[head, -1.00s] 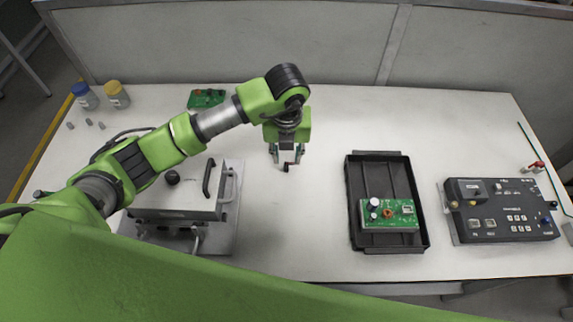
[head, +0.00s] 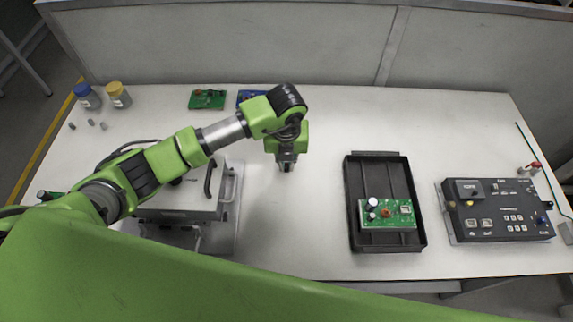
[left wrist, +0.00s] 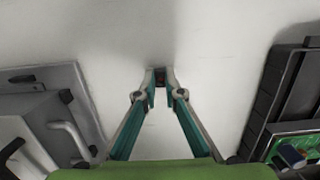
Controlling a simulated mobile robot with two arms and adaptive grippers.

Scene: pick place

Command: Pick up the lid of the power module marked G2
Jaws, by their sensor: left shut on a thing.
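My left gripper (head: 287,168) is above or at the bare middle of the table, pointing down. In the left wrist view its two fingertips (left wrist: 160,77) come together on a small dark piece (left wrist: 160,76) with a hint of red. In the head view the gripper mostly hides this piece. I cannot tell whether it is the lid, or whether it touches the table. No G2 mark is readable. My right gripper is not in view.
A grey box with a handle (head: 180,204) stands left of the gripper. A black tray (head: 352,215) holding a green circuit board (head: 388,213) lies to the right, with a dark control panel (head: 497,212) beyond. Green (head: 207,98) and blue (head: 250,96) boards lie behind.

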